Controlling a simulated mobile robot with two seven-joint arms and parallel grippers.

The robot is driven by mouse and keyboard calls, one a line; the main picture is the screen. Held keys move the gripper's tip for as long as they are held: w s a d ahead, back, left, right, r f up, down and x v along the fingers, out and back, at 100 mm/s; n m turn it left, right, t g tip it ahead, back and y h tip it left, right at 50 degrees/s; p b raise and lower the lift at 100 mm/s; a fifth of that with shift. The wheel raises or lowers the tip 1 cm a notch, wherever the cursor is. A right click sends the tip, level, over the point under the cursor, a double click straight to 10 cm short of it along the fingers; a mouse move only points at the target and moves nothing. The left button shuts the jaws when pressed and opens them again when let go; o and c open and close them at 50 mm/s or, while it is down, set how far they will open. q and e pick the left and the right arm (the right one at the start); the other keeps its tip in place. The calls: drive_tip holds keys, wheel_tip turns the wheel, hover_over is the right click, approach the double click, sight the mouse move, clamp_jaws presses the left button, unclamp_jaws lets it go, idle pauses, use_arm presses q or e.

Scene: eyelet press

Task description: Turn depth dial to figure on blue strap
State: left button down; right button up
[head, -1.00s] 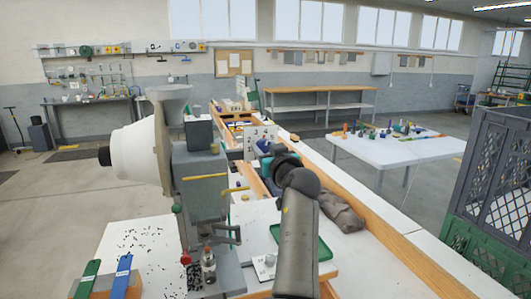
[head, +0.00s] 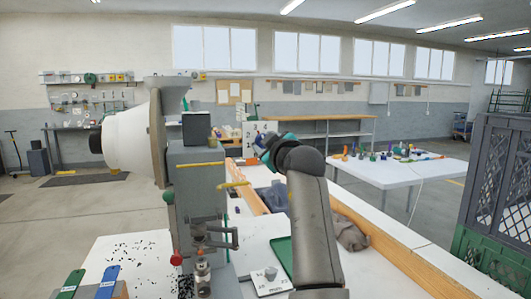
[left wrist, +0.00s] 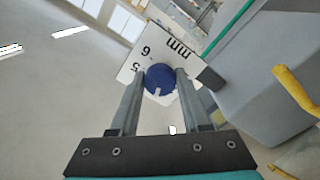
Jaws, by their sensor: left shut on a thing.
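In the head view the plate (head: 250,131) shows small figures, and my arm partly hides the dial. The blue strap (head: 107,282) lies at the lower left beside a green strap (head: 70,285); its figure is too small to read. My right gripper is out of view.
The grey press (head: 197,190) with its white housing (head: 131,146) stands left of my arm. A yellow lever (head: 233,184) juts from it. A green tray (head: 281,254) lies on the bench. Grey crates (head: 501,190) stand at the right.

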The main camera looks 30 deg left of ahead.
use_arm(q)
drive_tip(key=shift+n, duration=0.5)
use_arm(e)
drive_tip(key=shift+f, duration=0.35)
use_arm(q)
drive_tip(key=shift+c, duration=1.9)
unclamp_jaws()
